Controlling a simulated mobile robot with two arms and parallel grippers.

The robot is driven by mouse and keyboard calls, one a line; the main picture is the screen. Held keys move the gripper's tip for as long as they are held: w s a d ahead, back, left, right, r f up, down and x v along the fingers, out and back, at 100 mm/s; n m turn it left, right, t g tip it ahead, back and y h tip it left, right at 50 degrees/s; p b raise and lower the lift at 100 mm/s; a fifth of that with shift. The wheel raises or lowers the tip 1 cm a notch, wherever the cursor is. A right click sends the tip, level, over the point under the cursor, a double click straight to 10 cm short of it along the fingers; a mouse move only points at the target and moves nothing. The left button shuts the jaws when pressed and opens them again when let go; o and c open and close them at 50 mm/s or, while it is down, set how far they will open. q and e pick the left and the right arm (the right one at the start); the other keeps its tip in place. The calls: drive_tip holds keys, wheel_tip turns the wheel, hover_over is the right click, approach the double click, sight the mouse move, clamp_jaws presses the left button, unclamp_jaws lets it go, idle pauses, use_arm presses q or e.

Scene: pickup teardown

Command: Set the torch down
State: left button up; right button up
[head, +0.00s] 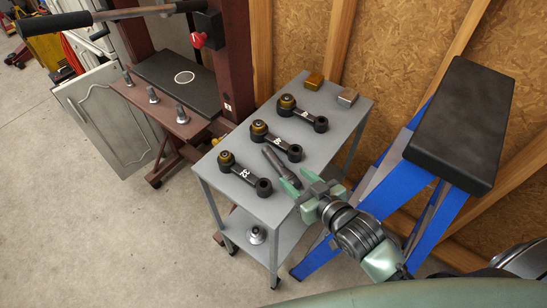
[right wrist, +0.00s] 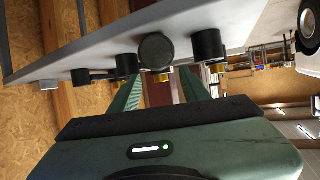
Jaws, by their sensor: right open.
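The torch (head: 273,160), a dark slim cylinder, lies on the grey top of a cart (head: 222,180), beside the middle and front link arms. My right gripper (head: 299,181) is open at the torch's near end, by the cart's right edge. In the right wrist view, which is upside down, a round dark end (right wrist: 156,50), likely the torch's, shows just beyond and between the spread green fingers (right wrist: 158,92). I cannot tell whether a finger touches it. My left gripper is not in view.
Three black link arms with brass-coloured bushings (head: 245,174) lie across the cart. A brass block (head: 314,82) and a grey block (head: 347,97) sit at its far end. A blue stand with a black top (head: 465,125) is close right; a brown press (head: 237,60) stands left.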

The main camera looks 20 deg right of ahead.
sight(287, 172)
drive_tip(key=shift+w, duration=0.25)
drive_tip(key=shift+p+x, duration=0.3)
drive_tip(key=shift+x, duration=0.85)
drive_tip(key=x, duration=0.2)
drive_tip(key=p+x, duration=0.1)
drive_tip(key=x, duration=0.1)
drive_tip(key=shift+a+f, duration=0.2)
drive_tip(key=shift+f, duration=0.25)
drive_tip(key=shift+w+a+f, duration=0.1)
drive_tip(key=shift+w+f, duration=0.1)
drive_tip(key=shift+w, duration=0.1)
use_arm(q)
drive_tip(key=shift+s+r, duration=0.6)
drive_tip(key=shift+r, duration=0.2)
use_arm(e)
clamp_jaws()
